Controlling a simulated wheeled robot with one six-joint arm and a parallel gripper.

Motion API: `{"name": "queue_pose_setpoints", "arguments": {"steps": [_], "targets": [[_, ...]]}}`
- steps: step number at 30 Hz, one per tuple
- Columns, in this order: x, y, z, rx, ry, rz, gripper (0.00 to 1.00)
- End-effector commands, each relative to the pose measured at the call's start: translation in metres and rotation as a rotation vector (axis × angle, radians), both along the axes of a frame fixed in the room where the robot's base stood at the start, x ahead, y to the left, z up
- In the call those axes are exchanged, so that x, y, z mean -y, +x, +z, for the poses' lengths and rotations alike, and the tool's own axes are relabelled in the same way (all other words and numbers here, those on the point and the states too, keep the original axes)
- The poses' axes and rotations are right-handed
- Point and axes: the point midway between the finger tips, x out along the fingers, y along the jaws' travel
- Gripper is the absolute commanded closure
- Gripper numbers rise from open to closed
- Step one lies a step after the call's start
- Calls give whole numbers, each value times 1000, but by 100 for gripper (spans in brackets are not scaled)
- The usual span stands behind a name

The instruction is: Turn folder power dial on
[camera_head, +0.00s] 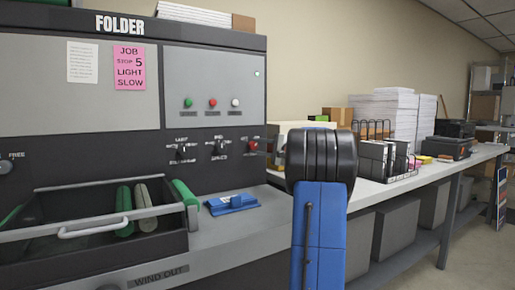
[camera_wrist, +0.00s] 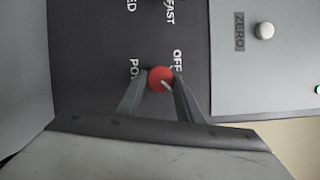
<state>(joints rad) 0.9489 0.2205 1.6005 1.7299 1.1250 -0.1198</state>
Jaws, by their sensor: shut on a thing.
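The folder (camera_head: 95,85) is a grey and black machine at the left of the head view. Its red power dial (camera_head: 253,146) is at the right end of a row of dials. In the sideways wrist view, the red dial (camera_wrist: 159,79) lies between the fingertips of my gripper (camera_wrist: 160,88), which is shut on it. A pale pointer mark shows on its lower part. The "OFF" label is beside the dial; the "PO..." label is partly hidden by a finger. In the head view my arm hides most of the gripper.
Two black dials (camera_head: 182,150) sit left of the power dial, below green, red and white buttons (camera_head: 213,103). A blue object (camera_head: 232,203) lies on the ledge beneath. A bench (camera_head: 410,182) with paper stacks (camera_head: 385,110) and a wire rack runs to the right.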

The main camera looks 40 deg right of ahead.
Motion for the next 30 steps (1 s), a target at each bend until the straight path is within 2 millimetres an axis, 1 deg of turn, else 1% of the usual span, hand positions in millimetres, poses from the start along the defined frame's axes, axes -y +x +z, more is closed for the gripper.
{"name": "queue_pose_setpoints", "arguments": {"steps": [5, 6, 8, 17, 20, 23, 26, 30], "targets": [[1, 0, -2, -2, 2, -1, 90], [1, 0, -2, -2, 2, -1, 63], [1, 0, -2, -2, 1, -1, 49], [0, -1, -1, -1, 0, 0, 49], [1, -5, 0, -1, -1, -1, 49], [3, -16, 0, 0, -1, -1, 49], [6, -33, -1, 0, -1, -3, 49], [10, -61, -2, -1, 0, -3, 49]]}}
